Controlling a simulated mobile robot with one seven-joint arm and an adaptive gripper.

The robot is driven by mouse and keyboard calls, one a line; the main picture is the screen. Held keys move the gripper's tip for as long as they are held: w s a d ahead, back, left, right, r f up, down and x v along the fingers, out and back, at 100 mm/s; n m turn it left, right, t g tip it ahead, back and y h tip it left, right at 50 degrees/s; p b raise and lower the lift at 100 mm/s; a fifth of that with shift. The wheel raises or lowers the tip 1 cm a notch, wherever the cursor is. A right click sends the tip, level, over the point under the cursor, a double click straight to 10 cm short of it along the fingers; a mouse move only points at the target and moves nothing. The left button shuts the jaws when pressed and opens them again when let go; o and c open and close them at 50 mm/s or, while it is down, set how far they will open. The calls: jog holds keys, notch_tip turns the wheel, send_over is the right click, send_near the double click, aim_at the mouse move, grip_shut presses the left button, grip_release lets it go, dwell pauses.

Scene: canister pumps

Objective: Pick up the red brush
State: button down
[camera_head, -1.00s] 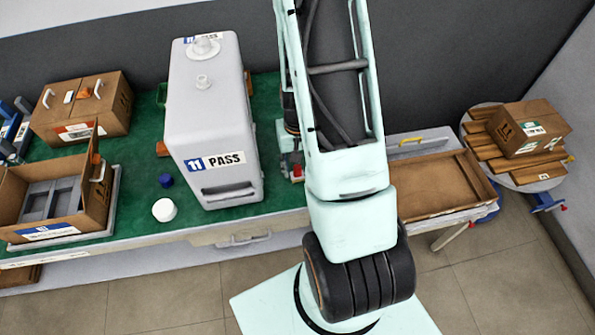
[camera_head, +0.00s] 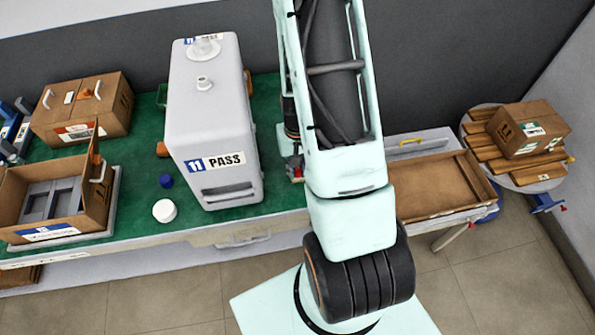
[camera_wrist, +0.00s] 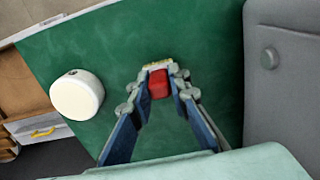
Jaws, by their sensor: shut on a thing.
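The red brush (camera_wrist: 158,84) is between the two fingers of my gripper (camera_wrist: 161,80) in the wrist view. Its red body touches both fingertips, and a pale yellowish strip shows at its far end. The fingers are closed in on it over the green table top (camera_wrist: 70,50). I cannot tell whether the brush is clear of the table. In the head view my arm hides the brush and most of the gripper.
A large grey canister (camera_head: 215,130) stands beside the arm; its grey side (camera_wrist: 285,85) is close on the right in the wrist view. A white round object (camera_wrist: 77,97) sits left of the brush. A brown tray (camera_head: 430,188) lies right of the arm.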

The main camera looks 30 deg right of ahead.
jog(key=shift+r, duration=0.5)
notch_tip(320, 180, up, 2)
jog(key=shift+w+r, duration=0.1)
jog(key=s+d+r+b, duration=0.2)
jog(key=s+d+r, duration=0.7)
jog(key=s, duration=0.2)
jog(key=shift+r, duration=0.4)
